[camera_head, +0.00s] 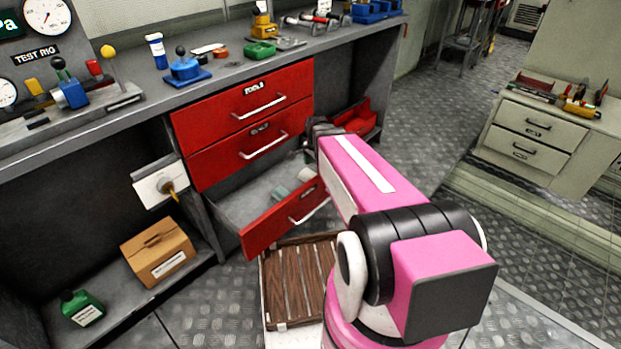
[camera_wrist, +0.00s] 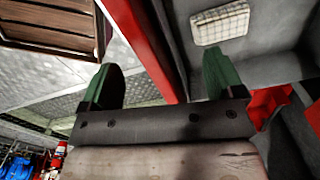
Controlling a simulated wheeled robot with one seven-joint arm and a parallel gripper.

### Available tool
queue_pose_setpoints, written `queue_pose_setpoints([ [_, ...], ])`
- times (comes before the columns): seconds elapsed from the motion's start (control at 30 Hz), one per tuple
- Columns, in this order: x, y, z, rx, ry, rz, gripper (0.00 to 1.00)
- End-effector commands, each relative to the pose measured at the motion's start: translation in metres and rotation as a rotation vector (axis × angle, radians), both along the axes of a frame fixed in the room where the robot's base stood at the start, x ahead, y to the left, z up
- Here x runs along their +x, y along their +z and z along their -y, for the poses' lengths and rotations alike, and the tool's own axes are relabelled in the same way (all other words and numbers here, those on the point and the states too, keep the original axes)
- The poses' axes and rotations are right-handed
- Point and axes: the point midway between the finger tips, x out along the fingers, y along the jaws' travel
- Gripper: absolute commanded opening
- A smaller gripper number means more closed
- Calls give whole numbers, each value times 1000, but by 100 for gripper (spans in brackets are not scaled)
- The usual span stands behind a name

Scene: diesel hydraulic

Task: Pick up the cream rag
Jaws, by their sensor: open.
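The cream rag (camera_wrist: 219,24), a pale folded pad with a checked pattern, lies in the grey open bottom drawer (camera_head: 240,207), near the top of the wrist view. My gripper (camera_wrist: 163,78) is open and empty, with its two green fingers spread. The drawer's red front (camera_wrist: 146,48) shows between the fingers, and the rag lies beyond the right fingertip, apart from it. My pink arm hides the drawer's right side and the fingertips there.
Two shut red drawers (camera_head: 248,100) are above the open one. A red bin (camera_head: 357,118) is behind my arm. A cardboard box (camera_head: 158,250) and green can (camera_head: 82,308) are on the lower left shelf.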

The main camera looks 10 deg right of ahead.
Motion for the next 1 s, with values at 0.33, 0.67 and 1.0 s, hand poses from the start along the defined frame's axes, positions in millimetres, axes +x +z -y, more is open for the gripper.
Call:
queue_pose_setpoints([
  [0.33, 54, -11, -1, -7, -628, -8, 87],
  [0.67, 103, -24, -4, -10, -1180, -2, 87],
  [1.0, 123, -36, -7, -5, -1402, 5, 87],
])
